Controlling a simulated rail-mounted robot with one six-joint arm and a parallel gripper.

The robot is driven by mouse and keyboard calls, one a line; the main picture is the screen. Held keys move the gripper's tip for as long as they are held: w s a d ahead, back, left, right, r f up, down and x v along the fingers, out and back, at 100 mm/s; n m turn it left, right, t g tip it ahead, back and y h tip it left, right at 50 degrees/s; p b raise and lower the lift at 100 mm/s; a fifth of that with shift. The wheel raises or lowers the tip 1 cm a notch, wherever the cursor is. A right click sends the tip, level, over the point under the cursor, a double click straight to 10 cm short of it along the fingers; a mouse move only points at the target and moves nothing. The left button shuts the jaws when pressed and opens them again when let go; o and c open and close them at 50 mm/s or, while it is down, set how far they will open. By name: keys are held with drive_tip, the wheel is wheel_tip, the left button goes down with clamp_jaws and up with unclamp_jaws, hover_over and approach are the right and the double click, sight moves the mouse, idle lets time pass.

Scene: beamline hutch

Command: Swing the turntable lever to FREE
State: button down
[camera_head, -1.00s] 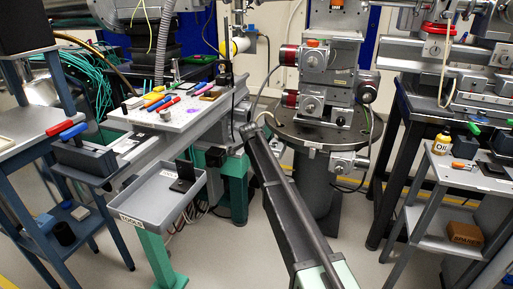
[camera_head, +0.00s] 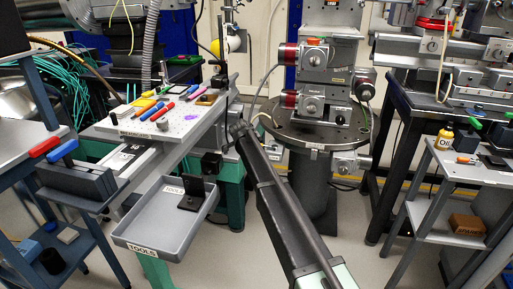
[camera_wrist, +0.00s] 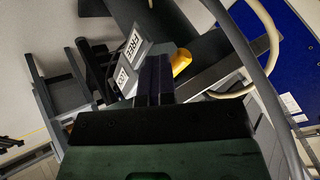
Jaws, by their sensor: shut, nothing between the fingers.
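The round grey turntable (camera_head: 290,131) stands on a pedestal in the middle of the head view, with a motor stack on it. In the wrist view, a label plate carries FREE (camera_wrist: 133,46) and, nearer my fingers, a second label that seems to read LOCK (camera_wrist: 121,78). A yellow knob (camera_wrist: 181,61), seemingly the lever's end, shows just right of my fingertips. My gripper (camera_wrist: 154,68) is shut and empty, between the label plate and the knob. I cannot tell whether it touches either. The rest of the lever is unclear. In the head view the lever cannot be made out.
A grey TOOLS tray (camera_head: 150,235) and a breadboard table (camera_head: 190,132) stand left of my arm. A side cart (camera_head: 445,165) with an oil bottle (camera_head: 444,138) stands at the right. A pale hose (camera_wrist: 262,25) curves near the knob in the wrist view.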

drive_tip(key=shift+w, duration=0.2)
drive_tip(key=s+a+r+p, duration=0.6)
drive_tip(key=s+r+p, duration=0.1)
drive_tip(key=s, duration=0.1)
drive_tip(key=shift+s, duration=0.1)
idle(0.4)
